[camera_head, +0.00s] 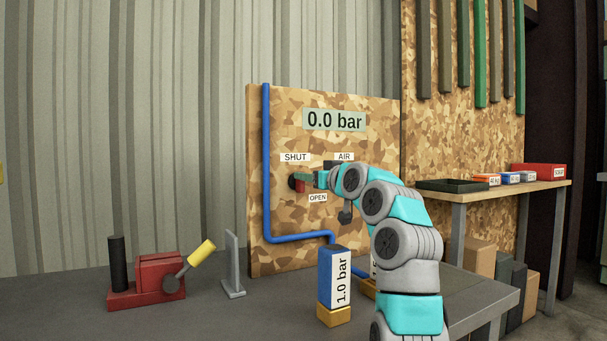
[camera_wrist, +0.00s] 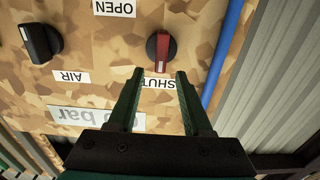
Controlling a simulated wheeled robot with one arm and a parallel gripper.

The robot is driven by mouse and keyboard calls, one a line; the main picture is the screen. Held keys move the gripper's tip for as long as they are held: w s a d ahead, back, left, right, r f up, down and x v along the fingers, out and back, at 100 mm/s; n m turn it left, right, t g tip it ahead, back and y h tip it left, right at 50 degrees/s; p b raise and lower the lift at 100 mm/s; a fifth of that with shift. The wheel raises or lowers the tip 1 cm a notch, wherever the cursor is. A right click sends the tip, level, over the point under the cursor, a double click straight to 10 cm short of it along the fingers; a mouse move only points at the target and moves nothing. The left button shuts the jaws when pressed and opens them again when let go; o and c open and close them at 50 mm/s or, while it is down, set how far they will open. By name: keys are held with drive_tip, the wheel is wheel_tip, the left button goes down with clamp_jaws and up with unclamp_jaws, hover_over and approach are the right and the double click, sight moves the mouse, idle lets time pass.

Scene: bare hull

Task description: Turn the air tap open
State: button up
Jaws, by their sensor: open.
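The panel carries a red-handled tap (camera_wrist: 162,50) on a round dark base, its handle end pointing at the SHUT label (camera_wrist: 158,83) in the wrist view, which shows the panel upside down. A black knob (camera_wrist: 40,42) sits beside the AIR label (camera_wrist: 70,76). The OPEN label (camera_wrist: 115,7) lies between the two, farther from the gripper. My gripper (camera_wrist: 160,74) is open and empty, its two green fingers reaching toward the red handle, with an apparent gap left. In the head view the red handle (camera_head: 301,186) is partly hidden by my gripper (camera_head: 309,177).
The gauge (camera_head: 334,120) reads 0.0 bar. A blue pipe (camera_head: 267,150) runs down the panel's left side. A blue block marked 1.0 bar (camera_head: 326,275) stands in front. A red device with a yellow handle (camera_head: 160,275) and a grey upright plate (camera_head: 232,262) stand on the bench.

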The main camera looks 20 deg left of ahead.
sight(299, 182)
drive_tip(key=p+x, duration=0.1)
drive_tip(key=x, duration=0.2)
drive_tip(key=shift+w+a, duration=0.25)
drive_tip(key=shift+a, duration=0.05)
drive_tip(key=shift+c, duration=0.3)
clamp_jaws()
idle(0.4)
